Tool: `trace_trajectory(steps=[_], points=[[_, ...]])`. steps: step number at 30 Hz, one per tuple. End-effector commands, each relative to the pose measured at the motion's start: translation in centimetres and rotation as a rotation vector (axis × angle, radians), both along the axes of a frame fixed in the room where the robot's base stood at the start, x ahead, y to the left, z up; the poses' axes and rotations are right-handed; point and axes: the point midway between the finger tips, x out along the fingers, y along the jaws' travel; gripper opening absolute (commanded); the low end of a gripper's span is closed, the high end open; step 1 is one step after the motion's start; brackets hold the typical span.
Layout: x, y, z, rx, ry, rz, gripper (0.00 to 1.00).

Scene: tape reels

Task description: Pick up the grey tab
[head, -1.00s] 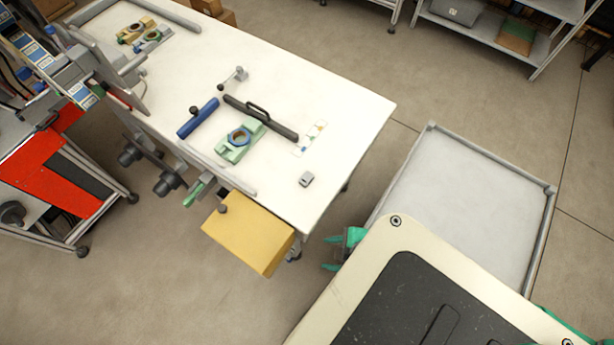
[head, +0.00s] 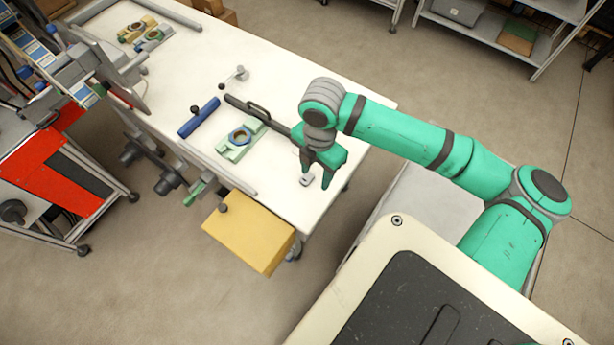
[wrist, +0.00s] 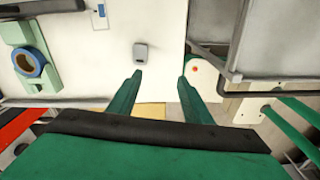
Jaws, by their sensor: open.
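The grey tab (head: 306,181) is a small rounded grey block lying on the white table (head: 282,205) near its front right corner. In the wrist view the tab (wrist: 141,53) lies beyond the fingertips and nearer the left finger, with bare table around it. My gripper (head: 318,178) is over the table at the tab, fingers pointing down, and partly covers it in the head view. In the wrist view my gripper (wrist: 160,78) has its two green fingers spread apart, with nothing between them. I cannot tell the exact height of the fingertips above the table.
A green block with a blue ring (head: 240,140) sits left of my gripper, beside a dark handled bar (head: 240,104) and a blue cylinder (head: 198,118). A yellow box (head: 248,232) adjoins the table's front edge. A grey-topped cart (head: 385,225) stands to the right.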

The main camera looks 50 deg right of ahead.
Motion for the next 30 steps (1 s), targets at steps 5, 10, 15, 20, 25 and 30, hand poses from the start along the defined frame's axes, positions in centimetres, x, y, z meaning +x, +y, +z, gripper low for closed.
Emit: trace_trajectory(steps=[5,10,15,20,25,30], points=[[3.2,-0.6,2.1,-0.042,-0.015,0.062,0.45],[3.7,-0.7,1.1,-0.048,-0.016,0.072,0.45],[3.6,-0.8,-1.4,-0.049,-0.016,0.068,0.45],[3.7,-0.8,-2.8,-0.050,-0.018,0.071,0.45],[3.8,-0.8,-4.0,-0.049,-0.016,0.070,0.45],[4.2,-0.9,-6.4,-0.048,-0.015,0.070,0.45]])
